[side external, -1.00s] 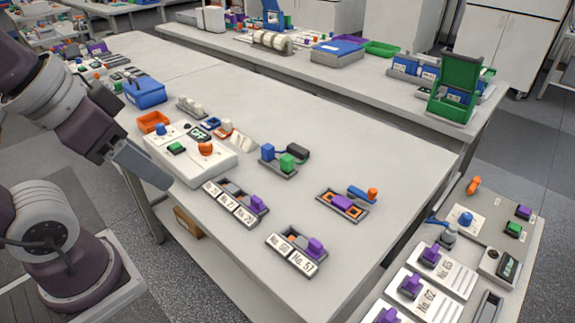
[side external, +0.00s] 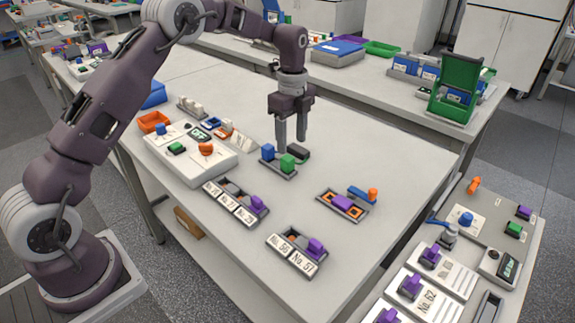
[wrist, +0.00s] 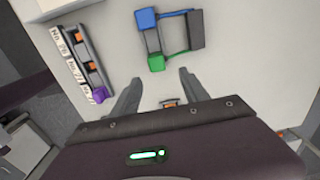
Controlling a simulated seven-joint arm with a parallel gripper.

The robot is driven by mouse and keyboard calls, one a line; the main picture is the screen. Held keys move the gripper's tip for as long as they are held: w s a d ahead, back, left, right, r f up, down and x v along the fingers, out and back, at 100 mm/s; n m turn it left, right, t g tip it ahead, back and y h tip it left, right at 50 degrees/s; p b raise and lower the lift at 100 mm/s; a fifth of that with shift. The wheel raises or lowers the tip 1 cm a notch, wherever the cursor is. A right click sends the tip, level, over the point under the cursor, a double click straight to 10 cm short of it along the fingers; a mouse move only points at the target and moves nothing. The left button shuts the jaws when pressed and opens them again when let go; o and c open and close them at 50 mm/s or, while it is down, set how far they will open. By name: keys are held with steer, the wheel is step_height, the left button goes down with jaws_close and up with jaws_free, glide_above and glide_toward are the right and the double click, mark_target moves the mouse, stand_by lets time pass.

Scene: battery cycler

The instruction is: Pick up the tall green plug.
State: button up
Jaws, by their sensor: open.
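The tall green plug (side external: 287,163) stands at the near end of a small dark holder on the table, beside a blue block (side external: 267,152) and a dark grey part (side external: 296,153). My gripper (side external: 292,146) points down, open and empty, its fingertips just above and behind the green plug in the side view. In the wrist view the green plug (wrist: 157,63) sits just beyond the gap between the two fingertips (wrist: 159,82), not between them. I cannot tell the exact height of the fingertips above the holder.
A white device (side external: 190,158) with an orange knob is to the left. Labelled trays with purple plugs (side external: 257,202) lie in front. A holder with a purple block (side external: 342,202) is to the right.

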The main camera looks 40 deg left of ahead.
mark_target(288, 158)
steer(key=f, duration=0.4)
steer(key=a+f, duration=0.1)
steer(key=f, duration=0.2)
steer(key=shift+s, duration=0.2)
jaws_close()
